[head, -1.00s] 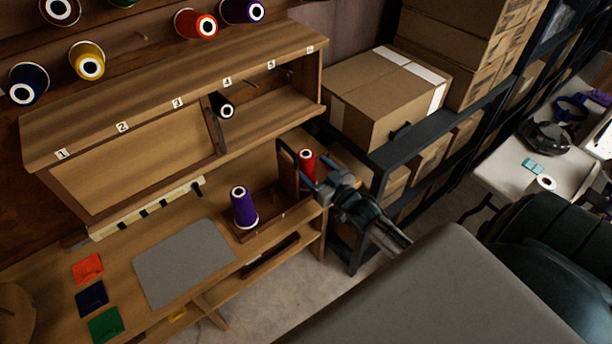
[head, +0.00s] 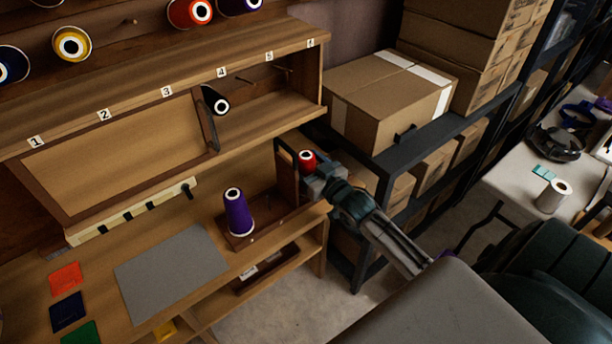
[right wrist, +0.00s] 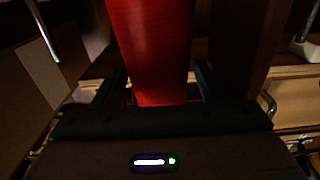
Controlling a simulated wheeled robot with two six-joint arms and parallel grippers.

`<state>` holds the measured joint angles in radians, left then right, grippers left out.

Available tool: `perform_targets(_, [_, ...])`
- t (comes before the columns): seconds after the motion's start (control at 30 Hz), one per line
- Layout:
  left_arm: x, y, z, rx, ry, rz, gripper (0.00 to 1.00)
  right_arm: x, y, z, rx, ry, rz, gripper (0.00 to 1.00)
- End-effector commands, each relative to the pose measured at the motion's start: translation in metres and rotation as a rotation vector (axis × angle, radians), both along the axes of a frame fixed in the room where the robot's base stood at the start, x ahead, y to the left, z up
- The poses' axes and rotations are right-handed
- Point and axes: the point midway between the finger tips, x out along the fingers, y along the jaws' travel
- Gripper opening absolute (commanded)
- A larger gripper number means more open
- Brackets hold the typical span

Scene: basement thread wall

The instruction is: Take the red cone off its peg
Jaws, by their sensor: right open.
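A red cone (head: 307,162) with a white-ringed top stands at the right end of the bench, beside an upright wooden frame. My right gripper (head: 308,178) is open at this cone, its arm coming in from the lower right. In the right wrist view the red cone (right wrist: 152,50) rises between the two dark fingers (right wrist: 160,88); I cannot tell whether they touch it. Its peg is hidden. Another red cone (head: 190,12) hangs on the wall pegs at the top. My left gripper is not in view.
A purple cone (head: 237,212) stands on a wooden holder left of the gripper. A black cone (head: 215,101) is in the numbered shelf (head: 150,105) above. A dark upright frame (head: 287,173) is close to the gripper. Boxes (head: 390,100) stand on a rack behind.

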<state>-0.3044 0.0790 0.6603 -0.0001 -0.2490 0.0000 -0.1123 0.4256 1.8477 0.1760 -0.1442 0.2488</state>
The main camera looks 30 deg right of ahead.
Motion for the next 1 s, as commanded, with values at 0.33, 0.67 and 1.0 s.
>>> perform_targets(0.33, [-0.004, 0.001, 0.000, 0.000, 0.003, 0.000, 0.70, 0.000, 0.000, 0.000, 0.000, -0.001, 0.000, 0.17])
perform_targets(0.67, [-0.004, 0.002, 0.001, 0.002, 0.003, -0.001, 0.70, 0.000, 0.000, 0.007, -0.002, -0.001, 0.001, 0.17])
perform_targets(1.0, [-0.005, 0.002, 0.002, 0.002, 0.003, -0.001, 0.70, 0.000, 0.000, 0.061, -0.005, -0.006, 0.002, 0.17])
